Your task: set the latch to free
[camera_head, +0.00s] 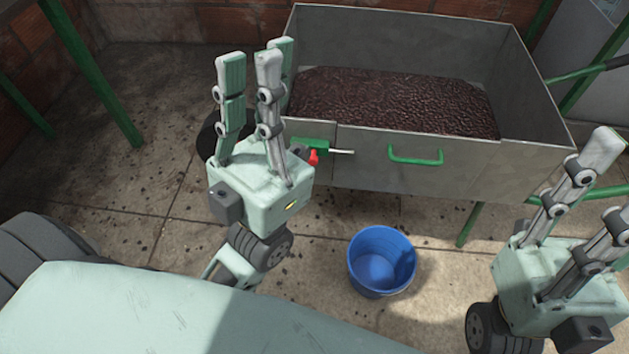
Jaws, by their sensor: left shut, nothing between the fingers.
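The latch shows on the front of the grey metal bin, left of centre. It has a green body (308,143), a red knob (313,157) that hangs below it, and a thin metal bolt (341,151) that points right onto the front panel (368,156). My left gripper (256,58) is shut and empty, fingers pointing up, just left of the latch. It hides part of the bin's left corner and seems apart from the knob. My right gripper (610,175) is at the right edge, fingers up, partly out of frame, with nothing visible in it.
The bin (540,85) holds dark brown beans (390,100). A green handle (416,160) is on its front panel. A blue bucket (382,262) stands on the floor before it. Green posts (95,70) stand at the left. The floor between bucket and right gripper is clear.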

